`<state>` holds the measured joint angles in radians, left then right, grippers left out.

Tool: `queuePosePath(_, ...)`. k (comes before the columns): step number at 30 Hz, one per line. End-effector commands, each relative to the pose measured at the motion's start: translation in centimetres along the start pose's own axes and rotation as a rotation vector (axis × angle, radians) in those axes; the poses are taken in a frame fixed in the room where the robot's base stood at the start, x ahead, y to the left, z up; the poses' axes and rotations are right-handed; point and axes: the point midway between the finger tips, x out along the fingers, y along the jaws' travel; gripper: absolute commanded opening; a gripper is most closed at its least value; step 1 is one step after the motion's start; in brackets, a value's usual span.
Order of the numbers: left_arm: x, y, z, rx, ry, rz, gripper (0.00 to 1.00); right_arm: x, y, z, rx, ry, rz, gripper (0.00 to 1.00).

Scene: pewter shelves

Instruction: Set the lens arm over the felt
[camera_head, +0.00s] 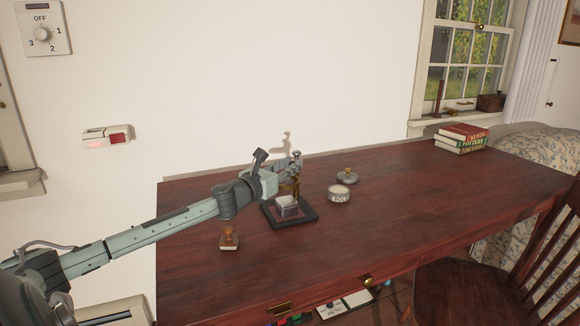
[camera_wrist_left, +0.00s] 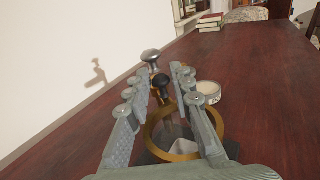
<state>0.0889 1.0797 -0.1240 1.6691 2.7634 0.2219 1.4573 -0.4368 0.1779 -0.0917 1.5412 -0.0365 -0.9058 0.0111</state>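The lens arm shows in the left wrist view as a brass ring (camera_wrist_left: 151,132) with a black knob (camera_wrist_left: 162,86) at its far side. A silver post knob (camera_wrist_left: 150,56) stands just beyond. My left gripper (camera_wrist_left: 160,76) reaches over the ring, its fingers apart on either side of the black knob; firm contact cannot be made out. In the head view my left gripper (camera_head: 285,166) hides most of the lens arm. A dark base (camera_head: 306,215) carries a silvery block (camera_head: 287,206). The felt cannot be clearly told apart. My right gripper is not in view.
Several books (camera_head: 461,138) are stacked at the far right. The desk's middle right is clear.

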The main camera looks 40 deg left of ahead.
Motion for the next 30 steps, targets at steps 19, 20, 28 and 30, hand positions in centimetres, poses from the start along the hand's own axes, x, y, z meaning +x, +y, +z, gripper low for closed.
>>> queuePosePath(19, -1.8, 0.0, -0.3, 0.000, 0.004, 0.000, 0.39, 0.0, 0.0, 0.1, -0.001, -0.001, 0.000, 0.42)
queuePosePath(20, -2.2, 0.0, -0.3, 0.000, 0.005, 0.000, 0.39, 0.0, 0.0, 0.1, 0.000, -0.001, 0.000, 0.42)
queuePosePath(28, -6.0, -0.1, -0.3, 0.000, 0.005, -0.001, 0.39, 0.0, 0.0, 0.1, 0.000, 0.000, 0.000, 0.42)
queuePosePath(30, -7.1, -0.1, -0.3, -0.001, 0.005, -0.001, 0.39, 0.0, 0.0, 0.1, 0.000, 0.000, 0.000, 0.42)
